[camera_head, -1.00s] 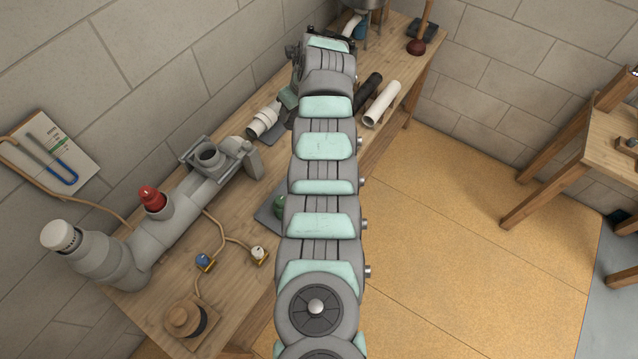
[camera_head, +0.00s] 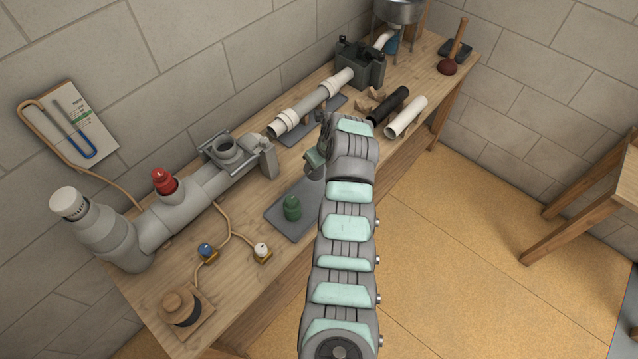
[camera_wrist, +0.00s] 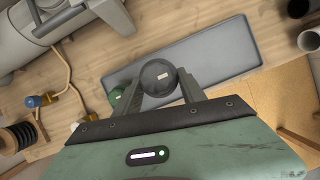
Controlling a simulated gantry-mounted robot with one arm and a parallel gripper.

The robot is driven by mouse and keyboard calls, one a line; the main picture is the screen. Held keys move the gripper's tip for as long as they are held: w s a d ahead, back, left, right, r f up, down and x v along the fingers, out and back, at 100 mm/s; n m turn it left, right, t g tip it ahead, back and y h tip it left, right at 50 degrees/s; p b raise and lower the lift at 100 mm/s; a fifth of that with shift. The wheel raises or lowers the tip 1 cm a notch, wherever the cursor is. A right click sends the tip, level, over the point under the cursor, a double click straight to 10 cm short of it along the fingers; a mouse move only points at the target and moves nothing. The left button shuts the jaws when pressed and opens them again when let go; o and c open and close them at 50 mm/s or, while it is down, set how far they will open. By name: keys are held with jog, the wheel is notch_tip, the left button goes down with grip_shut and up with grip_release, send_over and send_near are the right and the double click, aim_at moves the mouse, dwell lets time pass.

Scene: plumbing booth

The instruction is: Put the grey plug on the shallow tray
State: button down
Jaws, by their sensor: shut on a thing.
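My gripper (camera_wrist: 158,90) is shut on the grey plug (camera_wrist: 158,76), a round dark-grey piece seen from above between the two fingers in the wrist view. The shallow tray (camera_wrist: 215,52) is a flat grey rectangle on the bench below, and the plug appears over its left part. In the head view, the tray (camera_head: 275,215) lies near the bench's front edge, partly hidden by my arm. The grey plug (camera_head: 314,172) shows only in part beside my gripper. I cannot tell whether it touches the tray. A green plug (camera_head: 292,208) stands upright on the tray's near part.
Valves on hoses (camera_head: 262,252) and a wooden spool (camera_head: 181,307) stand at the near end. Black (camera_head: 388,105) and white (camera_head: 407,118) tubes lie farther back.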

aim_at(318, 175)
notch_tip(318, 175, down, 6)
jog(key=shift+r, duration=0.15)
jog(key=shift+w+f, duration=0.1)
jog(key=shift+f, duration=0.3)
jog(key=shift+f+b, duration=0.9)
jog(key=shift+f, duration=1.05)
jog(key=shift+f, duration=0.1)
jog(key=c, duration=0.7)
grip_release()
jog(key=shift+f, duration=0.1)
jog(key=shift+o, duration=0.2)
